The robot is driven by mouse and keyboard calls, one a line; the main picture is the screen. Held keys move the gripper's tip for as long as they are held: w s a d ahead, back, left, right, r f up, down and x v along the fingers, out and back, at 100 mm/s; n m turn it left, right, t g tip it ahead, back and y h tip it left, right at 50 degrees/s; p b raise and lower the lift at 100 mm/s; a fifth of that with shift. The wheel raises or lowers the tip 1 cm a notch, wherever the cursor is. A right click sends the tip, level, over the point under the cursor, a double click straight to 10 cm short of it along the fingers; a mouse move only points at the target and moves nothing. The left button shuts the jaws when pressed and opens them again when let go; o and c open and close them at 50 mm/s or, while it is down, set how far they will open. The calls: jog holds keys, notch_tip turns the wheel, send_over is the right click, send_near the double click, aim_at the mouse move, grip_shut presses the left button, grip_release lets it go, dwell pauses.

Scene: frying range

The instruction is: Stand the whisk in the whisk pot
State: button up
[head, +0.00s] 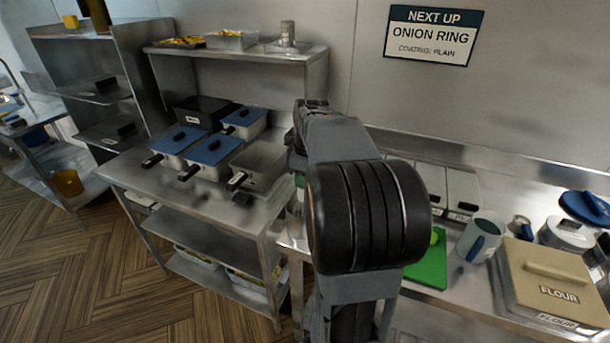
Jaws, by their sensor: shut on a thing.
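My own arm fills the middle of the head view and hides the counter behind it. My gripper is hidden behind the arm, so its jaws and anything in them do not show. I cannot make out the whisk. I cannot pick out the whisk pot either; it may be behind the arm. A pale jug with a blue handle (483,240) stands on the right counter, right of the arm.
A green board (429,264) lies beside my arm. Blue-lidded pans (212,150) cover the left steel table. Wooden floor at lower left is clear.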

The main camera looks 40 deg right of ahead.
jog(key=shift+f, duration=0.3)
jog(key=o, duration=1)
jog(key=shift+r, duration=0.1)
notch_tip(320, 180, up, 14)
jog(key=s, duration=0.1)
jog(key=shift+s+f, duration=0.2)
jog(key=shift+s, duration=0.15)
